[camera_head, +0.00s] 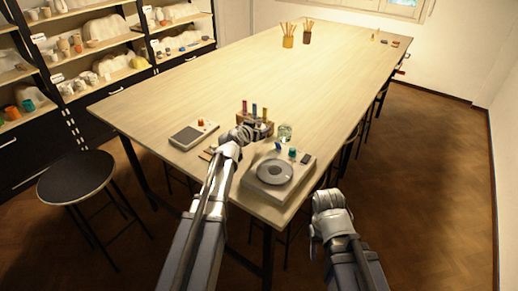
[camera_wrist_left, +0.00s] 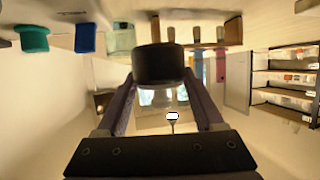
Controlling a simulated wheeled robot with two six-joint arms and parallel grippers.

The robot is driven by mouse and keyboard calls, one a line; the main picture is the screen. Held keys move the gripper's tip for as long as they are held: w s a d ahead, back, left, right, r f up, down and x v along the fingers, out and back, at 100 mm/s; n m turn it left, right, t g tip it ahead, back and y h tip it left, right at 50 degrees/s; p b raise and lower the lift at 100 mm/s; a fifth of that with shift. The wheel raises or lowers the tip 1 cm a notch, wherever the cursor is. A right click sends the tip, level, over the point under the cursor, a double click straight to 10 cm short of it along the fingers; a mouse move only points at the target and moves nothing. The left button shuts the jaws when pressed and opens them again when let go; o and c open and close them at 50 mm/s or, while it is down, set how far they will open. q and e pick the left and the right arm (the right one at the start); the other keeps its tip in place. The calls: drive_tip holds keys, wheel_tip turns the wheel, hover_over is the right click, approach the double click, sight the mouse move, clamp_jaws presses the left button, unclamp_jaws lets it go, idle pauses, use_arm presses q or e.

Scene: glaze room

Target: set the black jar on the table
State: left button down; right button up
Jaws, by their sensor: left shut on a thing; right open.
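The black jar (camera_wrist_left: 160,65) is between the two fingers of my left gripper (camera_wrist_left: 163,88) in the left wrist view. My left gripper is shut on it. In the head view my left gripper (camera_head: 243,135) is over the near end of the pale wooden table (camera_head: 240,78), beside a rack of coloured sticks. The jar cannot be made out clearly there. Whether the jar touches the tabletop cannot be told. My right gripper (camera_head: 328,215) is open, off the table's near right edge, with no object seen in it.
A device with a round plate (camera_head: 252,184) stands at the near corner, with small green and blue items behind it. A glass jar (camera_head: 285,133), the rack (camera_head: 267,130) and a flat grey device (camera_head: 187,137) are close by. The table's middle is clear. A black stool (camera_head: 75,177) stands left.

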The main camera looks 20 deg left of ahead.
sight(259, 150)
use_arm(q)
drive_tip(key=shift+f+b, duration=2.55)
drive_tip(key=shift+f, duration=0.6)
use_arm(e)
wheel_tip(259, 150, down, 6)
drive_tip(key=shift+f, duration=0.15)
use_arm(q)
drive_tip(key=shift+f, duration=0.1)
use_arm(e)
drive_tip(key=shift+f, duration=0.1)
use_arm(q)
drive_tip(key=shift+f, duration=0.15)
unclamp_jaws()
drive_tip(key=shift+r, duration=0.35)
drive_tip(key=p+v, duration=0.4)
drive_tip(key=v, duration=0.8)
drive_tip(key=shift+p, duration=0.3)
use_arm(e)
wheel_tip(259, 150, up, 5)
drive_tip(key=shift+f, duration=0.1)
use_arm(q)
drive_tip(key=shift+f, duration=0.1)
